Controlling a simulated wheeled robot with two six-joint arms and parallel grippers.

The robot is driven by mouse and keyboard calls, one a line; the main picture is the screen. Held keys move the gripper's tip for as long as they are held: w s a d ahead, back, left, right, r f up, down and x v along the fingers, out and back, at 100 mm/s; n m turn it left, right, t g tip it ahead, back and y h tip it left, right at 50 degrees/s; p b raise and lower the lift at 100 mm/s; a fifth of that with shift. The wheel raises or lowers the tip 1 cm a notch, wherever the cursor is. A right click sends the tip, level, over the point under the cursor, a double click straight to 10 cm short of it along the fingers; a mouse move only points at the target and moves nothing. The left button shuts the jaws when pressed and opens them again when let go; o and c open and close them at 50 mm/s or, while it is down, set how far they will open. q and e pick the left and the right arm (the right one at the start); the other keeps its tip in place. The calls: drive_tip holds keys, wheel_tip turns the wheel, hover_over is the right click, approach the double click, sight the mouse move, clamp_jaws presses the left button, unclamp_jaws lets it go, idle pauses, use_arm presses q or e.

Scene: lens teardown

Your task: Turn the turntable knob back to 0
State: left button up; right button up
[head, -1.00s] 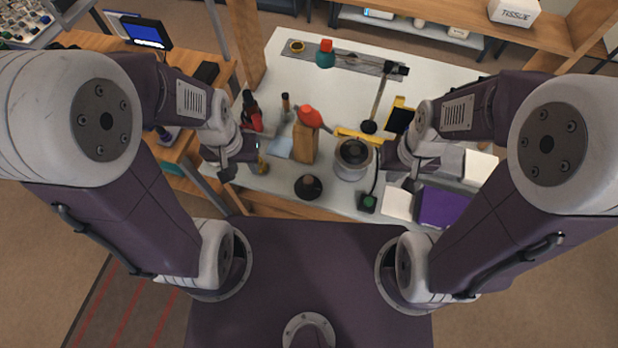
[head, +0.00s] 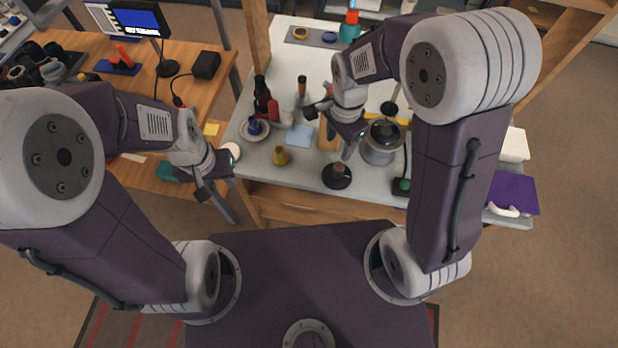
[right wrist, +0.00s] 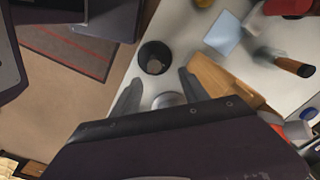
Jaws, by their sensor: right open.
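A black round base with a brown knob-like top (head: 337,177) stands near the front edge of the white table. It also shows in the right wrist view (right wrist: 155,58), beyond the fingers. A silver round can-like thing with a dark top (head: 381,142) stands to its right; part of it shows between the fingers in the right wrist view (right wrist: 168,101). I cannot tell which carries the turntable knob, and no 0 mark is readable. My right gripper (right wrist: 159,90) is open and empty above the table. My left gripper (head: 216,180) hangs off the table's left end; its jaw opening is unclear.
A wooden block (right wrist: 222,82) stands close beside my right gripper. A green-button box (head: 402,187) and purple mat (head: 513,193) lie right. A wooden desk (head: 120,80) is far left.

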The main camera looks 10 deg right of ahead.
sight(339, 166)
drive_tip(key=shift+s+a+f, duration=0.1)
drive_tip(key=shift+s+f, duration=0.05)
drive_tip(key=shift+f, duration=0.5)
drive_tip(key=shift+s+a+f, duration=0.1)
drive_tip(key=shift+f, duration=0.5)
drive_tip(key=shift+s+d+f, duration=0.1)
drive_tip(key=shift+s+d, duration=0.1)
drive_tip(key=shift+d, duration=0.95)
drive_tip(key=shift+d+f, duration=0.1)
drive_tip(key=shift+f, duration=0.2)
drive_tip(key=shift+g, duration=0.3)
drive_tip(key=f, duration=0.1)
drive_tip(key=a+f, duration=0.1)
drive_tip(key=f, duration=0.1)
drive_tip(key=f+b, duration=0.1)
drive_tip(key=f, duration=0.1)
drive_tip(key=shift+a, duration=0.25)
drive_tip(key=f, duration=0.3)
drive_tip(key=shift+d, duration=0.4)
use_arm(q)
drive_tip(key=shift+d+f, duration=1)
drive_tip(key=shift+f, duration=0.15)
use_arm(e)
drive_tip(key=shift+a+f, duration=0.1)
drive_tip(key=shift+a, duration=0.1)
drive_tip(key=shift+n, duration=0.3)
clamp_jaws()
